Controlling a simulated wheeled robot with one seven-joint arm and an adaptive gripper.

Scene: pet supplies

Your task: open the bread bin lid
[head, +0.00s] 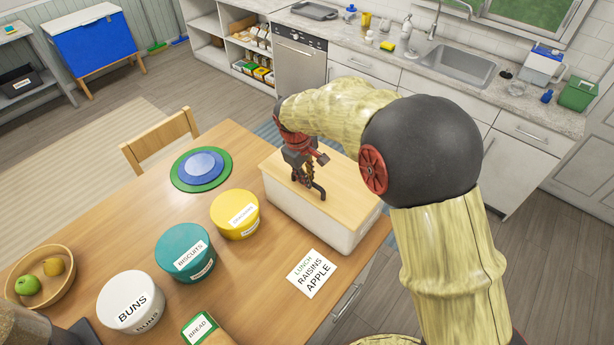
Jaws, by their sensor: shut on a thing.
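The bread bin (341,233) is a white box near the right edge of the wooden table. Its light wooden lid (347,205) lies flat on top and looks closed. A dark handle (319,192) stands on the lid. My gripper (311,190) reaches down over the lid from above, and its fingers are shut on the handle. The fingers and part of the handle overlap in this view, so the exact grip is partly hidden.
A yellow tin (235,222), a teal biscuits tin (176,252) and a white buns tin (122,312) stand left of the bin. A lunch note (312,273) lies in front. A chair (160,139) is behind the table. Bare tabletop lies between the plates and bin.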

